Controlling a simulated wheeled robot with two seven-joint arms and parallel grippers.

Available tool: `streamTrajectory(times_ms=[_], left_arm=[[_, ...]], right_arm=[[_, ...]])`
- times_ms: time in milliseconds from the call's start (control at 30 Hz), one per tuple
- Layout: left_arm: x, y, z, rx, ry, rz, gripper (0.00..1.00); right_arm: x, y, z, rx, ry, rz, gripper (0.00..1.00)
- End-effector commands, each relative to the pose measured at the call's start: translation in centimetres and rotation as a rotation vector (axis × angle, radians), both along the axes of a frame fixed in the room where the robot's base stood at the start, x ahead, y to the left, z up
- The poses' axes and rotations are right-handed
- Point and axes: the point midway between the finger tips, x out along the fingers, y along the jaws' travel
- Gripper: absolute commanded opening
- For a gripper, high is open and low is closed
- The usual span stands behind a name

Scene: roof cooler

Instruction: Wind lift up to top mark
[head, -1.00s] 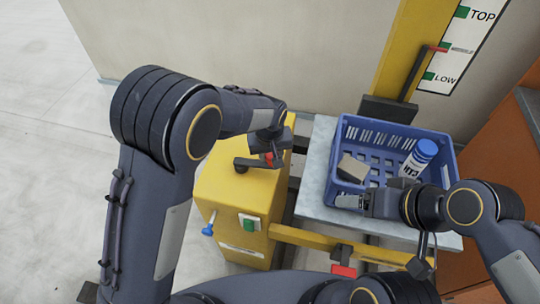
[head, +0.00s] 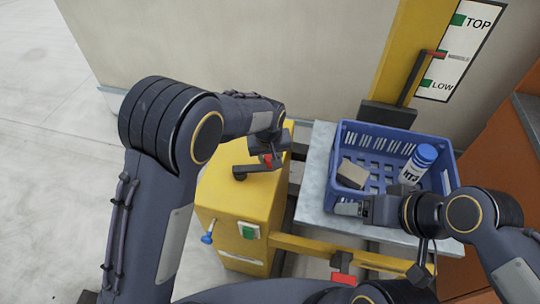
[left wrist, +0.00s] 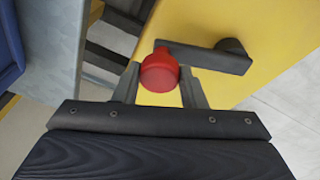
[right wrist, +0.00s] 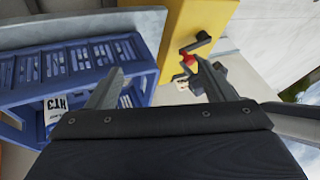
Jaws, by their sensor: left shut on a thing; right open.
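The yellow winch box (head: 225,205) carries a black crank (head: 250,169) with a red knob (head: 267,161). My left gripper (head: 272,150) is shut on the red knob; in the left wrist view the knob (left wrist: 159,71) sits between its fingers. The lift platform (head: 314,185) holds a blue basket (head: 400,140). The mast's red pointer (head: 432,52) stands between the TOP and LOW marks on the white scale board (head: 462,50), beside small middle lettering. My right gripper (head: 350,209) is open at the basket's front wall. Its fingers (right wrist: 160,90) also show in the right wrist view.
A white bottle with a blue cap (head: 416,164) and a grey-brown block (head: 352,173) are in the basket. The box has a green switch (head: 249,231) and a blue knob (head: 207,238). An orange cabinet (head: 500,160) stands right. The floor at left is clear.

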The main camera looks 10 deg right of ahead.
Motion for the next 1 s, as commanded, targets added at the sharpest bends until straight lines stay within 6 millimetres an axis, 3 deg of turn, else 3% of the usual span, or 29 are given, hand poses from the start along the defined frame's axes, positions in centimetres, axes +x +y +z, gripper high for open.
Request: streamTrajectory(times_ms=[333,767,1000], left_arm=[[2.2,-0.3,0.4,-0.013,-0.016,-0.001,0.10],[2.6,-0.2,0.4,-0.012,-0.017,-0.001,0.10],[3.9,0.3,0.4,-0.011,-0.017,0.000,0.10]], right_arm=[[0.0,0.0,0.2,0.000,0.000,0.000,0.76],[0.0,0.0,0.2,0.000,0.000,0.000,0.76],[0.0,0.0,0.3,0.000,0.000,0.000,0.76]])
